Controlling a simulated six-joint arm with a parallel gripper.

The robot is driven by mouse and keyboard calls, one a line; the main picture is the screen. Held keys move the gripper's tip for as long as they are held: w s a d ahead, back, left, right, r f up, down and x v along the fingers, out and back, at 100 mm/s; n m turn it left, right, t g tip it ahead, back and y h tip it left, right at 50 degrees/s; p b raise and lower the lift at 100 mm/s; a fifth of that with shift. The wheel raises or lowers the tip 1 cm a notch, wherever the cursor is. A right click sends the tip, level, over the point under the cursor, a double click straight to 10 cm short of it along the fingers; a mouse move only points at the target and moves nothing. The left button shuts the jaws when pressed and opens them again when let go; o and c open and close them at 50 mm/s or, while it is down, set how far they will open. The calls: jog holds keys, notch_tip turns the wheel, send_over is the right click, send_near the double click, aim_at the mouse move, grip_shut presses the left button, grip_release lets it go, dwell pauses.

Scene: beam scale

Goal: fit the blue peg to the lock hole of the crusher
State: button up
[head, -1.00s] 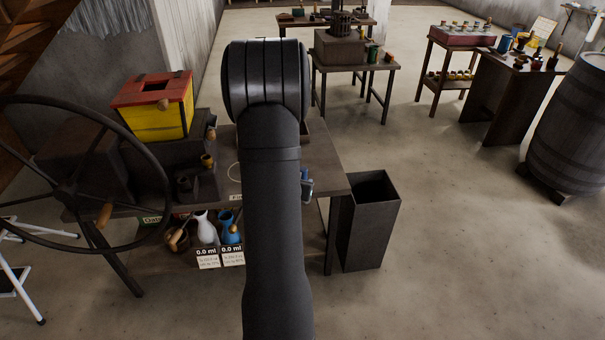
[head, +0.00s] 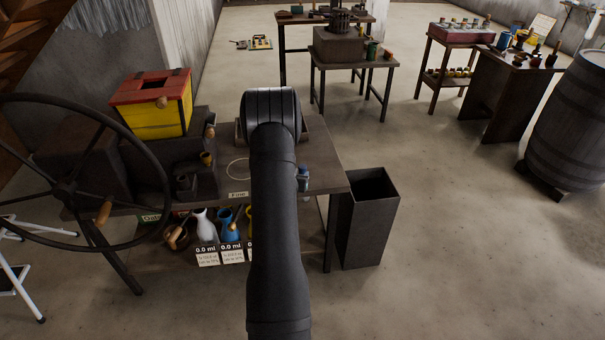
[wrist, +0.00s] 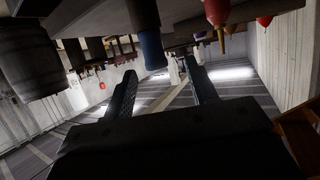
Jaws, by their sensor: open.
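My gripper (wrist: 161,68) is open in the wrist view, with nothing between its fingers. In the head view my own arm hides it. A blue-ended cylinder (wrist: 152,50) shows just beyond the fingertips in the wrist view, apart from them. It may be the blue peg. A small blue-grey item (head: 303,178) stands at the right edge of the near table, beside my arm; I cannot tell if it is the same thing. The likely crusher, with a yellow hopper (head: 172,116) and red rim, stands at the left. I cannot make out its lock hole.
A large dark wheel (head: 68,190) stands at the left. Jugs (head: 205,228) stand under the near table (head: 325,170). A tall dark bin (head: 368,225) is right of it. Other tables and a barrel (head: 570,130) stand farther off. Open floor lies at right.

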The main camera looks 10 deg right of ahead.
jog(key=shift+s+d+x, duration=0.1)
jog(key=shift+d+x, duration=0.05)
jog(key=shift+x, duration=0.95)
jog(key=shift+s+d+x, duration=0.1)
jog(key=shift+x, duration=1)
jog(key=shift+s+d+x, duration=0.1)
jog(key=shift+d+x, duration=0.05)
jog(key=shift+x, duration=0.95)
jog(key=shift+w+f, duration=0.1)
jog(key=shift+f, duration=0.05)
jog(key=shift+c, duration=0.2)
jog(key=c, duration=1)
